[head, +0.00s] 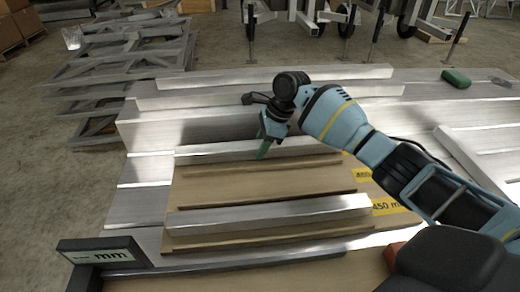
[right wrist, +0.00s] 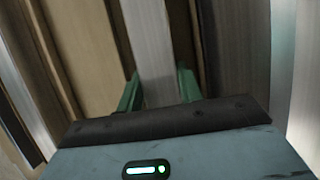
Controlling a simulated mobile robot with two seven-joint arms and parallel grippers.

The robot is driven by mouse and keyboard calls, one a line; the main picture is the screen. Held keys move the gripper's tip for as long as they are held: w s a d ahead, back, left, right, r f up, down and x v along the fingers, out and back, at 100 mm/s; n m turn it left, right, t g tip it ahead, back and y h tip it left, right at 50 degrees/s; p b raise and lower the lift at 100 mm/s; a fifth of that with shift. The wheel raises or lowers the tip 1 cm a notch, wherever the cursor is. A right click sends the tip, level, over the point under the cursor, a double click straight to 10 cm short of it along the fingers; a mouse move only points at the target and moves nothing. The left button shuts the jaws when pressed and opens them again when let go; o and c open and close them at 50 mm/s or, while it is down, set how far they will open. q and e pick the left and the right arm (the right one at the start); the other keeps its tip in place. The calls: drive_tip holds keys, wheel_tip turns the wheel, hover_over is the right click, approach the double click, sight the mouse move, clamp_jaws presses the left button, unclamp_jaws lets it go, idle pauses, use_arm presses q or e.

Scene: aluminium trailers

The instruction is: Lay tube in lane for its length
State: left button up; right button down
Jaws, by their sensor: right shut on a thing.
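My right gripper (head: 264,146) comes in from the right with its jaws pointing down. Its green fingers (right wrist: 158,92) are shut across a bright aluminium tube (head: 215,150). The same tube (right wrist: 152,40) runs away between the fingers in the right wrist view. The held tube lies crosswise at the far side of the brown lane board (head: 225,188); I cannot tell whether it rests or hangs just above. Another tube (head: 270,214) lies nearer on the board, roughly parallel to the brown strips. My left gripper is not in view.
Several silver bars (head: 265,92) lie behind the board. A yellow label (head: 388,206) reading 450 mm sits at its right. A display (head: 100,255) marked mm stands front left. A green block (head: 456,78) lies far right. Stacked frames (head: 125,55) stand at left.

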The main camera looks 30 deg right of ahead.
drive_tip(key=shift+f, duration=0.4)
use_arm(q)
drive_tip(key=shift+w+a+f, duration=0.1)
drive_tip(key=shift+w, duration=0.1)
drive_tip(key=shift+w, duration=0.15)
use_arm(e)
drive_tip(key=c, duration=0.9)
unclamp_jaws()
drive_tip(key=p+v, duration=0.4)
drive_tip(key=v, duration=0.7)
drive_tip(key=shift+w, duration=0.1)
drive_tip(key=shift+d+r, duration=0.15)
drive_tip(key=shift+r, duration=0.3)
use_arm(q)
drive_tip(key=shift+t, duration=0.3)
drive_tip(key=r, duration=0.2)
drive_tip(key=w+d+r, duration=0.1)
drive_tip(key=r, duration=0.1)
